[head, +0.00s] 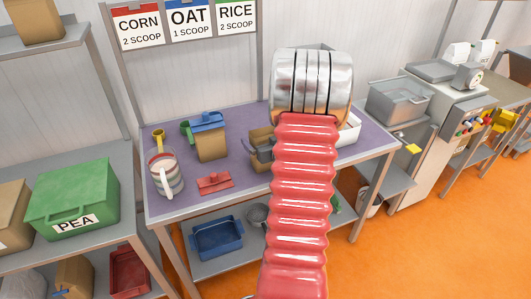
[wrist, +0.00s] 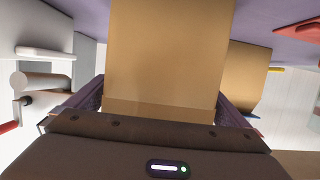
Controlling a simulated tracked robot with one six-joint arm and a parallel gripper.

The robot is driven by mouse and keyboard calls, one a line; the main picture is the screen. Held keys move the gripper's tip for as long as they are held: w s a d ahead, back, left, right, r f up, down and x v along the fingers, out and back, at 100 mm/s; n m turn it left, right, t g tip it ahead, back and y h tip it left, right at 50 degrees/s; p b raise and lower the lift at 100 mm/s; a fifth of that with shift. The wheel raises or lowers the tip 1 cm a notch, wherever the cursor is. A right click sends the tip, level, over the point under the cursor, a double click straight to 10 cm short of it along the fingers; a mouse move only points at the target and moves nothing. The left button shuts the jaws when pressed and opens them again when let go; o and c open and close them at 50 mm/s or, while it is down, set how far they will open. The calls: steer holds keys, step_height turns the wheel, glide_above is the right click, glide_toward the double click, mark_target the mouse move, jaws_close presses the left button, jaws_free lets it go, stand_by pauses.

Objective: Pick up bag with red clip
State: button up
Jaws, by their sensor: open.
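No bag with a red clip can be made out. A plain brown bag (wrist: 170,50) fills the middle of the wrist view, standing between the two open fingers of my gripper (wrist: 165,95); whether they touch it I cannot tell. In the head view a brown bag (head: 262,134) shows beside my gripper (head: 260,152), largely hidden by my arm. A red clip-like piece (head: 214,182) lies flat on the purple tabletop. A red shape also shows at the upper right of the wrist view (wrist: 299,30).
Another brown bag with a blue clip (head: 210,143) stands left on the purple table (head: 240,205). A striped pitcher (head: 166,175) and a yellow scoop (head: 158,138) stand near it. A white container (head: 349,130) is right of my arm. A green PEA bin (head: 75,197) sits on the left shelf.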

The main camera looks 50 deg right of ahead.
steer(key=shift+w+d+f, duration=0.15)
steer(key=shift+w+d, duration=0.1)
steer(key=shift+w, duration=0.15)
steer(key=c, duration=1)
